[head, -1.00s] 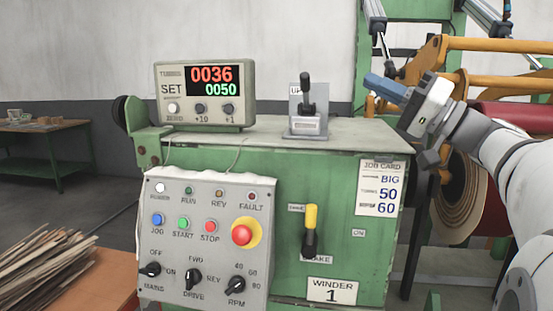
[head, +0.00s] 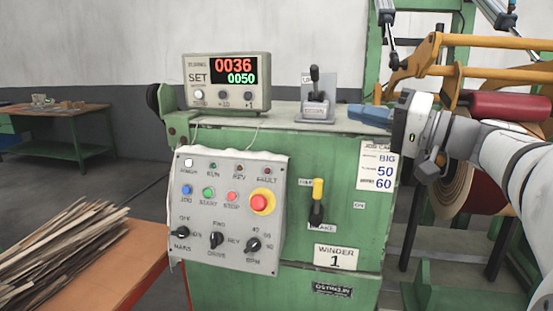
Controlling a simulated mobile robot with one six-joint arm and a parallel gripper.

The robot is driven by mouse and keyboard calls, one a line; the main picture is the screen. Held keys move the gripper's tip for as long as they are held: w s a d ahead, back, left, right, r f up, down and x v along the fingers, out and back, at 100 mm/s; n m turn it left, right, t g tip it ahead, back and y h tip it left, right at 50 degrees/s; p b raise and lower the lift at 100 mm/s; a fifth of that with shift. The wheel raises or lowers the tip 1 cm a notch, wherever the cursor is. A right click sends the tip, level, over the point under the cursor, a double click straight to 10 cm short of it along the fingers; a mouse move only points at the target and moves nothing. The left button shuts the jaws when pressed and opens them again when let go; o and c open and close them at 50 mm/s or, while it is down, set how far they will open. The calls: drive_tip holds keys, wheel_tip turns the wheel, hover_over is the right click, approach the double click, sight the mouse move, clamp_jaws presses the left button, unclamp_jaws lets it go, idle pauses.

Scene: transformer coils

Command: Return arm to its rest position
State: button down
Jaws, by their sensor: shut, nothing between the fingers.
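My gripper (head: 352,112) shows at the right of the head view, with blue fingers pointing left. It is shut and holds nothing. Its fingertips appear just right of the black lever (head: 315,85) on top of the green winder cabinet (head: 330,265); I cannot tell the exact gap in depth. My white arm (head: 490,150) reaches in from the right edge. The counter box (head: 227,82) reads 0036 in red and 0050 in green. The yellow-topped brake lever (head: 317,203) on the cabinet front stands with its yellow end up.
A grey control panel (head: 223,262) with knobs and a red stop button (head: 262,201) hangs on the cabinet front. A job card (head: 377,166) is below my gripper. Orange winder arms (head: 480,45) and a red roll (head: 510,106) stand behind my arm. Wooden strips (head: 60,250) lie lower left.

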drive_tip(key=s+a+f+m+g+h+p, duration=0.1)
drive_tip(key=s+a+f+g+h+p, duration=0.2)
drive_tip(key=f, duration=0.3)
drive_tip(key=s+a+f+m+g+h+p, duration=0.1)
drive_tip(key=s+a+f+g+h+p, duration=0.2)
drive_tip(key=f, duration=0.4)
drive_tip(key=s+d+f+n+g+h+p, duration=0.2)
drive_tip(key=s+d+f+h+p, duration=0.3)
drive_tip(key=s+f+h, duration=0.5)
drive_tip(key=shift+s+d+f+p, duration=0.4)
drive_tip(key=shift+s+f+p, duration=0.1)
drive_tip(key=shift+s, duration=0.35)
